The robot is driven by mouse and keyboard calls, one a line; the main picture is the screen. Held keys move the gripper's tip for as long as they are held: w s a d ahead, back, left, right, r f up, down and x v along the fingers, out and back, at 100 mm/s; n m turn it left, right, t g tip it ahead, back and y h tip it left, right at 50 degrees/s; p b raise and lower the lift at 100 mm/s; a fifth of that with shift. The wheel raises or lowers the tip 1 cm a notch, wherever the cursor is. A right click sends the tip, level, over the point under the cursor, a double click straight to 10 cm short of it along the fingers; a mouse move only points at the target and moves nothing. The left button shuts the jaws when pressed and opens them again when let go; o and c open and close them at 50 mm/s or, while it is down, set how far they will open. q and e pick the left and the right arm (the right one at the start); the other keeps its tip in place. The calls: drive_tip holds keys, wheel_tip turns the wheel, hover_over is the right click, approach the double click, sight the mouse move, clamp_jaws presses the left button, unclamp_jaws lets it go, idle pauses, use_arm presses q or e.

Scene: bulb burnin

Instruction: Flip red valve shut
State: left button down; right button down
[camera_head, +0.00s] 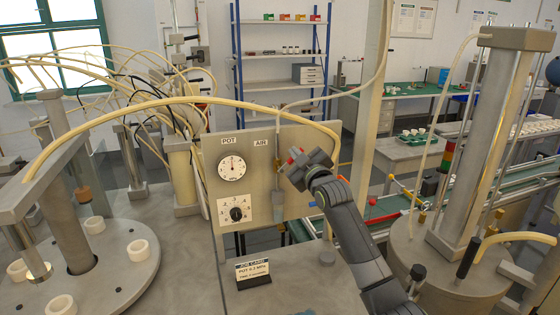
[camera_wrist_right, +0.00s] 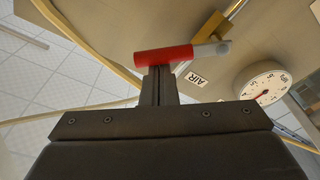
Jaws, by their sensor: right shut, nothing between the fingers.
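The red valve handle (camera_wrist_right: 163,56) is a red sleeve on a short grey lever, beside a brass fitting (camera_wrist_right: 209,32) on the panel by the AIR label. In the head view a small part of the red handle (camera_head: 296,155) shows at my right gripper (camera_head: 298,167), which hides most of the valve. In the right wrist view my right gripper (camera_wrist_right: 160,74) is shut and empty. Its closed fingertips are at the middle of the red sleeve; I cannot tell whether they touch it. My left gripper is not in view.
The panel (camera_head: 285,200) carries a round gauge (camera_head: 232,168) and a black knob (camera_head: 237,213) left of the valve. A job card (camera_head: 253,272) stands on the table in front. Cream hoses (camera_head: 180,101) arch over the panel. A round machine (camera_head: 440,275) stands at right.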

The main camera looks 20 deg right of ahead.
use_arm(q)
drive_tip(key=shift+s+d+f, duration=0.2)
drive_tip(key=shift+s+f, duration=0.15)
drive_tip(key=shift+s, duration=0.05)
use_arm(e)
drive_tip(key=shift+w+d+f+m+t+h, duration=0.15)
drive_tip(key=shift+d+f+m, duration=0.4)
drive_tip(key=shift+m, duration=0.4)
drive_tip(key=shift+s+d+f+m+t+h, duration=0.1)
drive_tip(key=shift+d+f+m+h, duration=0.15)
drive_tip(key=shift+f+m, duration=0.6)
drive_tip(key=shift+w+d+f+m+t+h, duration=0.1)
drive_tip(key=shift+d+f+m, duration=0.35)
drive_tip(key=shift+m, duration=0.65)
use_arm(q)
drive_tip(key=shift+b, duration=0.3)
use_arm(e)
drive_tip(key=shift+r, duration=0.1)
